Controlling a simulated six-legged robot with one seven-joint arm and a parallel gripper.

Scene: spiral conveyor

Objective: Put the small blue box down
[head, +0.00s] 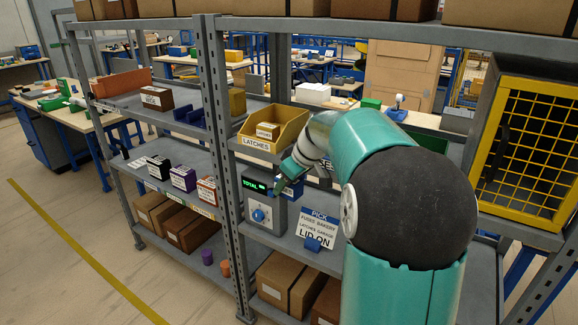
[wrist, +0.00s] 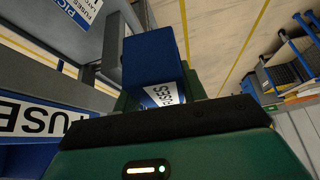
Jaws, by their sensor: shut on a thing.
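The small blue box (wrist: 153,62) is in my gripper (wrist: 165,100), between the fingers, with a white label partly readable at its near end. In the head view my gripper (head: 284,180) reaches in over the middle shelf, and a bit of the blue box (head: 293,190) shows beside it. My arm and gripper hide much of the box there. The box is close to a grey device (head: 266,214) with a green "TOTAL" display and a blue dial. Whether the box touches anything below cannot be told.
A yellow LATCHES bin (head: 273,129) holding a small box stands on the shelf above. A PICK sign (head: 318,228) stands right of the device. A FUSES label (wrist: 35,120) is at the left in the wrist view. Several small boxes (head: 182,178) sit beyond the shelf post (head: 217,130).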

